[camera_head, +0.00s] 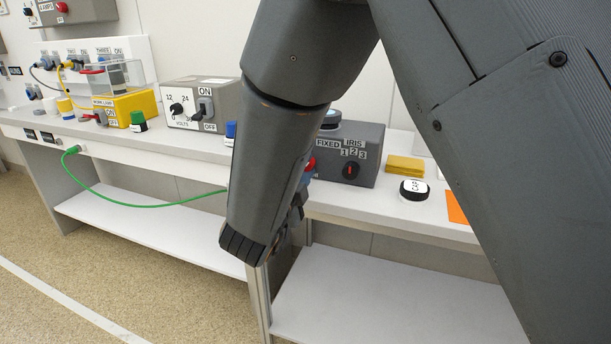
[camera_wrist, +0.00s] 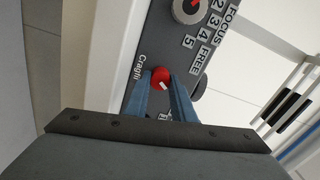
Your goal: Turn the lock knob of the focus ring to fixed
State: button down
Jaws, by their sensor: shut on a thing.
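In the wrist view, the small red lock knob (camera_wrist: 161,74) sits on a grey panel below the focus dial (camera_wrist: 187,9). It has a short white mark. My gripper (camera_wrist: 162,88) has its two blue fingers shut on the knob, one on each side. The FREE label (camera_wrist: 199,61) is to the right of the knob. Another label, partly hidden by the fingers, shows only its first letters. Which label the white mark points at is unclear. In the head view, my arm hides most of the knob and gripper. The FIXED label (camera_head: 328,144) shows on the grey box (camera_head: 369,137).
An iris knob (camera_head: 350,171) is on the same box. A yellow block (camera_head: 405,167), a round black-and-white cap (camera_head: 414,189) and an orange sheet (camera_head: 456,207) lie to its right on the white bench. A grey voltage box (camera_head: 190,103) stands to the left. A green cable (camera_head: 140,204) hangs in front.

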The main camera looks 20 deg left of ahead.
jog(key=shift+f+m+b, duration=0.1)
jog(key=shift+m+b, duration=0.75)
jog(key=shift+m, duration=0.25)
jog(key=c, duration=1.5)
grip_release()
jog(key=shift+s, duration=0.1)
jog(key=s, duration=0.7)
jog(key=shift+s+a, duration=0.3)
